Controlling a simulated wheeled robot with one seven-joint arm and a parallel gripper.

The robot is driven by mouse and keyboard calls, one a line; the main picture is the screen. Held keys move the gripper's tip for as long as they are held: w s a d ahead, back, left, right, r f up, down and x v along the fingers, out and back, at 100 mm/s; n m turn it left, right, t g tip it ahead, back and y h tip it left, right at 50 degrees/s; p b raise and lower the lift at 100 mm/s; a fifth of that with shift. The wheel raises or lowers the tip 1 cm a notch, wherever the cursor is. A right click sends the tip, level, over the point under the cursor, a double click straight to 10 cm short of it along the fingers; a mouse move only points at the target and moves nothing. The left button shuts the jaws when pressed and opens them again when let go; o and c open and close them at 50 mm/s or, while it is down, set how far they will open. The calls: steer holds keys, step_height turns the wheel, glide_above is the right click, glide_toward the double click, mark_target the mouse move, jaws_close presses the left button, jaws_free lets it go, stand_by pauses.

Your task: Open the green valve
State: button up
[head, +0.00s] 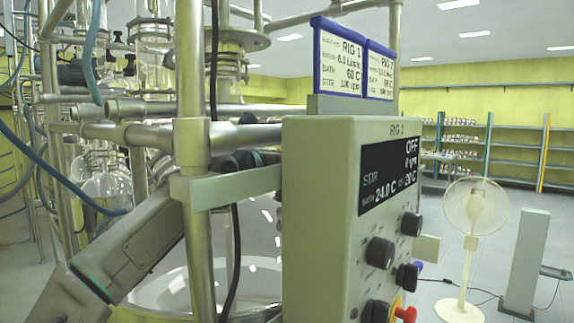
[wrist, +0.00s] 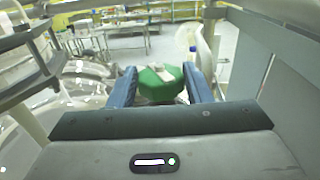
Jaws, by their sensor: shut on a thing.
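The green valve (wrist: 158,84) shows in the wrist view as a green handle with a pale strip on top. My gripper (wrist: 161,86) has its two blue fingers on either side of the green handle and is shut on it. In the head view my arm reaches up from the lower left and passes behind the metal post, so the gripper and the green valve are hidden there. How far the valve is turned cannot be told.
A control box (head: 350,220) marked RIG 1 stands close on the right, with knobs and a red button (head: 405,313). A metal post (head: 193,150) and a glass vessel (head: 160,290) are beside my arm. A white fan (head: 474,215) stands on open floor.

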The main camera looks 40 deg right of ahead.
steer(key=shift+r, duration=0.15)
steer(key=o, duration=1)
steer(key=shift+d, duration=0.15)
steer(key=shift+a, duration=0.2)
steer(key=shift+a+f, duration=0.2)
steer(key=shift+a, duration=0.1)
steer(key=s+a+b, duration=0.2)
steer(key=a+b, duration=0.1)
steer(key=a, duration=0.9)
steer(key=shift+s+a, duration=0.3)
steer(key=shift+a, duration=0.05)
steer(key=shift+r, duration=0.1)
